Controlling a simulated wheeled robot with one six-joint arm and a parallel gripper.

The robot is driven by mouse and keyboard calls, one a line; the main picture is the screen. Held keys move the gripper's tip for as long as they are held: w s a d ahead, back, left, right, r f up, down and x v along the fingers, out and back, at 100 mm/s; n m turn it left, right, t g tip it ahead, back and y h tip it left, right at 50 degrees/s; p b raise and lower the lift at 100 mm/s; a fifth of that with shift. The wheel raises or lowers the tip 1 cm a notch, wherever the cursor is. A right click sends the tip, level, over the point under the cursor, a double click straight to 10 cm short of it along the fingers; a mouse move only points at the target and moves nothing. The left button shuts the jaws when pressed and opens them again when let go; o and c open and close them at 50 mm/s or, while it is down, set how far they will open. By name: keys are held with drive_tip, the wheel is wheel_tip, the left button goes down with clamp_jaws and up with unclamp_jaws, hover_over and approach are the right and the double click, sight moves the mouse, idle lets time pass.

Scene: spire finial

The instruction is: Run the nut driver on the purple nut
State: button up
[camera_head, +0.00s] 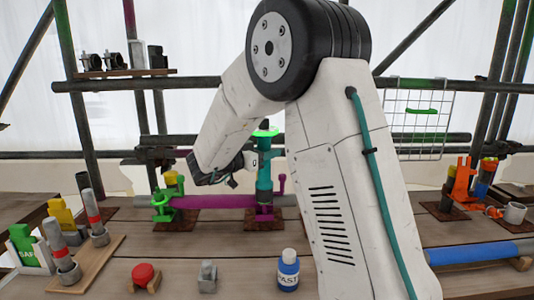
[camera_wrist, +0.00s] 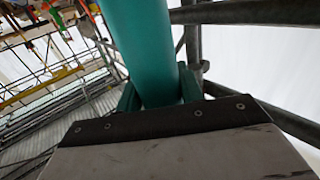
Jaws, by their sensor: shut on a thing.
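A teal upright cylinder, which looks like the nut driver (camera_head: 264,178), stands at the middle of the bench in the head view, with a bright green top (camera_head: 265,132). It also fills the middle of the wrist view (camera_wrist: 145,45). My gripper (camera_head: 252,160) is shut on it, with a finger on each side in the wrist view (camera_wrist: 158,88). The driver's lower end meets purple parts (camera_head: 265,211) on a brown base plate. I cannot tell which of these is the purple nut, or whether the driver sits over it; the contact is too small to see.
A purple bar (camera_head: 215,201) runs left to a green clamp (camera_head: 163,203). A blue tube (camera_head: 475,252) lies right. Scaffold poles (camera_head: 180,85) stand behind.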

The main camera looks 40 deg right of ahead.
sight(260, 129)
drive_tip(key=shift+r, duration=3.65)
drive_tip(key=shift+d, duration=0.15)
